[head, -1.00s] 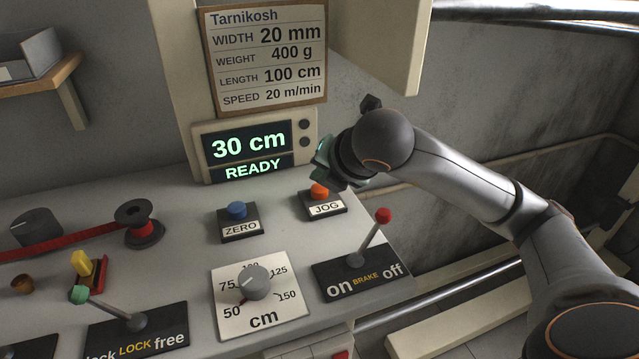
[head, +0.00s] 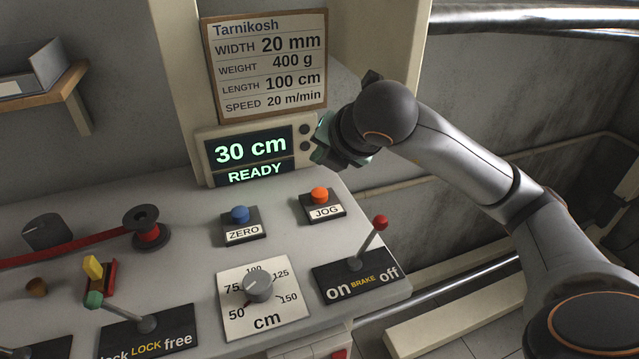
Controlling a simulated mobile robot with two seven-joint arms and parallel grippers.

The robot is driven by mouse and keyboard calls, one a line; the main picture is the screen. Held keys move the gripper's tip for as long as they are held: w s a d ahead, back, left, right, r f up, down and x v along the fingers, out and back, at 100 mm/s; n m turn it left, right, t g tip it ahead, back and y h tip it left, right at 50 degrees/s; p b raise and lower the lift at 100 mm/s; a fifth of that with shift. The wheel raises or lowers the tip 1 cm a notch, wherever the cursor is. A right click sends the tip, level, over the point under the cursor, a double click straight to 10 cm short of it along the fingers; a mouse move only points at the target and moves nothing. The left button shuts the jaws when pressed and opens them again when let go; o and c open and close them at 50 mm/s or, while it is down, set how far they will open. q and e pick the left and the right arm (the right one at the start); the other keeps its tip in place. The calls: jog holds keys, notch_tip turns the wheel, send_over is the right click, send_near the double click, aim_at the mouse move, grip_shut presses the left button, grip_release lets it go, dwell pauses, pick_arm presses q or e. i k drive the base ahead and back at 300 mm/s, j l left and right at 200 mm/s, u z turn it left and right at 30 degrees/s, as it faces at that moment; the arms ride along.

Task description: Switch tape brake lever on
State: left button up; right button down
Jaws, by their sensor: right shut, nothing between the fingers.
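The brake lever (head: 368,245) stands on a black plate (head: 335,285) marked "on BRAKE off" at the front right of the panel. Its red knob (head: 380,222) leans to the right, toward "off". My right gripper (head: 328,146) is above and behind the JOG button, left of the knob and higher up, beside the display. It is shut and empty, apart from the lever. My left gripper is not in view.
The orange JOG button (head: 319,195) and blue ZERO button (head: 240,214) sit behind the lever. A cm dial (head: 258,287) is to its left, and the lock lever (head: 125,311) farther left. The display (head: 250,153) reads "30 cm READY".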

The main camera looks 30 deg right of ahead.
aim_at(381, 222)
jog(key=k+j, duration=0.8)
jog(key=k, duration=0.05)
